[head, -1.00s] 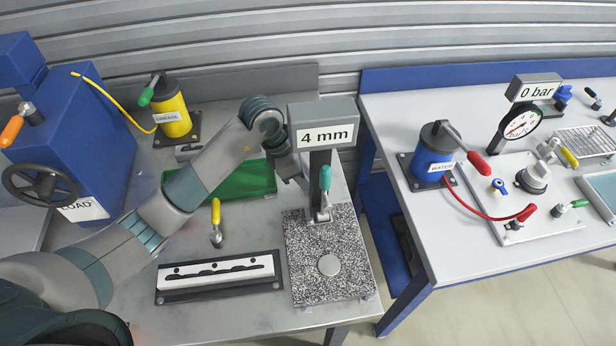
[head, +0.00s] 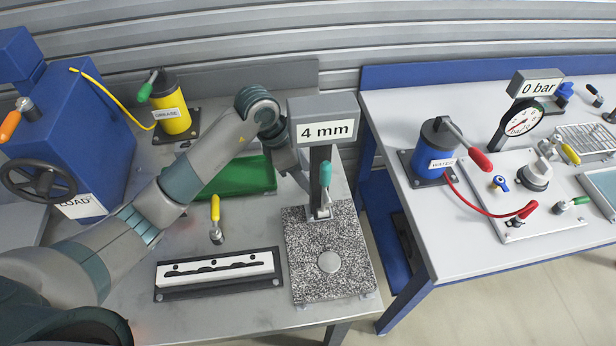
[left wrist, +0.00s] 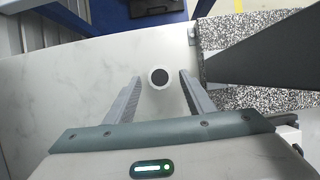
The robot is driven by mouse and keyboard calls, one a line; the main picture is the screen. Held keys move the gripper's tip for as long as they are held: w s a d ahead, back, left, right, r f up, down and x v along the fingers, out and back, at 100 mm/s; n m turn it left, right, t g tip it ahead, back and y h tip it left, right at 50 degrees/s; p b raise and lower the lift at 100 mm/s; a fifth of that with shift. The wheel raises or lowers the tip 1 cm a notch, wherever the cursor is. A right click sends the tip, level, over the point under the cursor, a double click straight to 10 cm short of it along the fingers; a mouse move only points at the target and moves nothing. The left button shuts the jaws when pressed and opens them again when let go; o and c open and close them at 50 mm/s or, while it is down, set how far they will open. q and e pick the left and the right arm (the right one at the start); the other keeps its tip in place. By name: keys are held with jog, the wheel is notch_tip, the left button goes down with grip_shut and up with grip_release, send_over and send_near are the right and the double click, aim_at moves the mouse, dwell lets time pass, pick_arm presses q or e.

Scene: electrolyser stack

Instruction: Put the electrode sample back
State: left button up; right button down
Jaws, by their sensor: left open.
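My left gripper (left wrist: 160,76) is open, with its two fingers apart in the left wrist view. A small round piece with a dark face and a pale rim (left wrist: 158,77) shows between the fingertips, with a gap on each side; it may be the electrode sample. I cannot tell its height against the fingers. In the head view my left arm reaches to just left of the gauge marked 4 mm (head: 325,131), and its fingertips are not clear there. A plain grey disc (head: 329,262) lies on the speckled plate (head: 304,282) of that gauge. My right gripper is not in view.
The gauge's dark column (left wrist: 262,62) and speckled plate stand close on the right of the gripper. A green tray (head: 250,178), a yellow-handled clamp (head: 216,222) and a black-and-white slotted holder (head: 218,271) are on the left bench. A blue-edged bench (head: 420,275) stands to the right.

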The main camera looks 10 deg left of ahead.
pick_arm(q)
jog(key=b+v, duration=0.4)
jog(key=v, duration=0.6)
jog(key=shift+r, duration=0.3)
jog(key=shift+a, duration=0.1)
